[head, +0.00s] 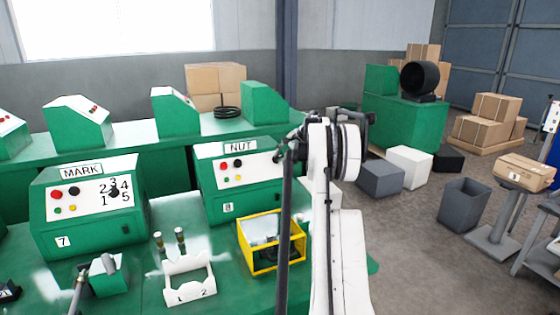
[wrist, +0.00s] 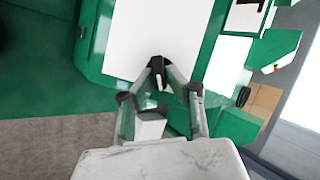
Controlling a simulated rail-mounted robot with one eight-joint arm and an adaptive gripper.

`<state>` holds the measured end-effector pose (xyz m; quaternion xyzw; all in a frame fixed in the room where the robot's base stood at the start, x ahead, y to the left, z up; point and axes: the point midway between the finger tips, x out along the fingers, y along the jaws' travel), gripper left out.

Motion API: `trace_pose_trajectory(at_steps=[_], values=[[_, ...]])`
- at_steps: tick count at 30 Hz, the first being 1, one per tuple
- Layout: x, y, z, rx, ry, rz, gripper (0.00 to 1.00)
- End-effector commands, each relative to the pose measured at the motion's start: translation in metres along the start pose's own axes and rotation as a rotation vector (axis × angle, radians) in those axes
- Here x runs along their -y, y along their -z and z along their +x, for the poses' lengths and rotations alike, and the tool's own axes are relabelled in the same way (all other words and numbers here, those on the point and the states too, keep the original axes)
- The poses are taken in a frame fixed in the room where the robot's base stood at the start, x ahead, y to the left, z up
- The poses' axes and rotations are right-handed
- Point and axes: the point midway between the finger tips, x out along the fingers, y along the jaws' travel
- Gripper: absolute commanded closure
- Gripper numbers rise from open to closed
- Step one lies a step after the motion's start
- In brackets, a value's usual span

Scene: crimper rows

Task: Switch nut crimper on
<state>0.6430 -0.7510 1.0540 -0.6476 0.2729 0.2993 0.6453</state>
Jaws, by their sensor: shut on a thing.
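The nut crimper (head: 237,196) is a green box with a sloped white panel, a NUT label (head: 238,147) and a number 8 plate. In the wrist view, my gripper (wrist: 158,70) is shut on a small dark knob at the white panel (wrist: 125,45). The fingertips mostly cover the knob, so its setting cannot be read.
The mark crimper (head: 85,205), with a numbered dial, stands to the left. A yellow frame box (head: 256,258) and a white two-slot holder (head: 190,283) are on the green table in front. A dark vertical pole, possibly part of my arm, crosses the head view beside my arm.

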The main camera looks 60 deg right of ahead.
Motion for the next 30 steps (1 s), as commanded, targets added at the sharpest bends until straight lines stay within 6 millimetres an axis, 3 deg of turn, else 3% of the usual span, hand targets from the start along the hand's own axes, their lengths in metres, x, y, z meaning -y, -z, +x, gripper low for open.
trace_pose_trajectory(at_steps=[15,30], values=[[-0.0057,-0.0005,0.0012,-0.001,0.152,0.325,1.0],[-0.0054,-0.0009,0.0003,0.0,0.185,0.398,1.0]])
